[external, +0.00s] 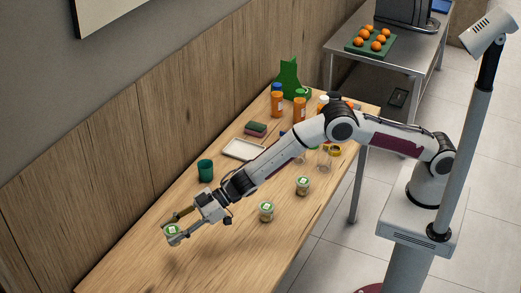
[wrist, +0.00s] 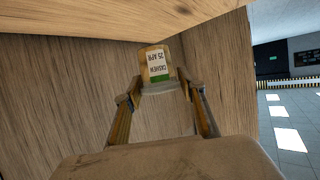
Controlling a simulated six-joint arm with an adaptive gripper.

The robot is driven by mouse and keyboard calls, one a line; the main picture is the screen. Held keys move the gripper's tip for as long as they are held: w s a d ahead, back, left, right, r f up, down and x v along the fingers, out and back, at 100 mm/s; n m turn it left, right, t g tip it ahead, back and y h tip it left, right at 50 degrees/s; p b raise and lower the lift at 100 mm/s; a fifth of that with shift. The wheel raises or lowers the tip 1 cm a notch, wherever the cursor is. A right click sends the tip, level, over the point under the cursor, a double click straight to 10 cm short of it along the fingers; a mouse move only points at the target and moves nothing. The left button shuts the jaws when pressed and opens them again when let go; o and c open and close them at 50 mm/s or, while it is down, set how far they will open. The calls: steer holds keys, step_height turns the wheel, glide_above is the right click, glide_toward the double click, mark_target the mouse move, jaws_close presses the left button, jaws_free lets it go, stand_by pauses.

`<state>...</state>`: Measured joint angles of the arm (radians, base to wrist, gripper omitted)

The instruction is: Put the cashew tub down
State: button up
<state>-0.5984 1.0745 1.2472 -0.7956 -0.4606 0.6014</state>
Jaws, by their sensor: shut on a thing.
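The cashew tub (external: 172,229) is a small clear container with a green and white label on top. In the wrist view the tub (wrist: 156,64) shows a label reading "CASHEW 25 APR". My gripper (external: 176,228) is shut on it, one finger on either side, over the near left part of the wooden table (external: 135,262). A soft shadow lies on the table nearby; the exact gap between tub and table is hard to tell.
Two similar tubs, one nearer (external: 266,211) and one farther (external: 302,186), stand to the right. A green cup (external: 205,170), a white tray (external: 241,150), sponges (external: 255,129) and orange bottles (external: 277,104) stand farther back. The table's near left is clear.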

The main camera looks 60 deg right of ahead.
stand_by(0.4)
steer(key=shift+f, duration=3.1)
steer(key=shift+f, duration=0.1)
steer(key=shift+f, duration=1.75)
steer(key=shift+f, duration=0.15)
steer(key=o, duration=1.1)
steer(key=v, duration=1.2)
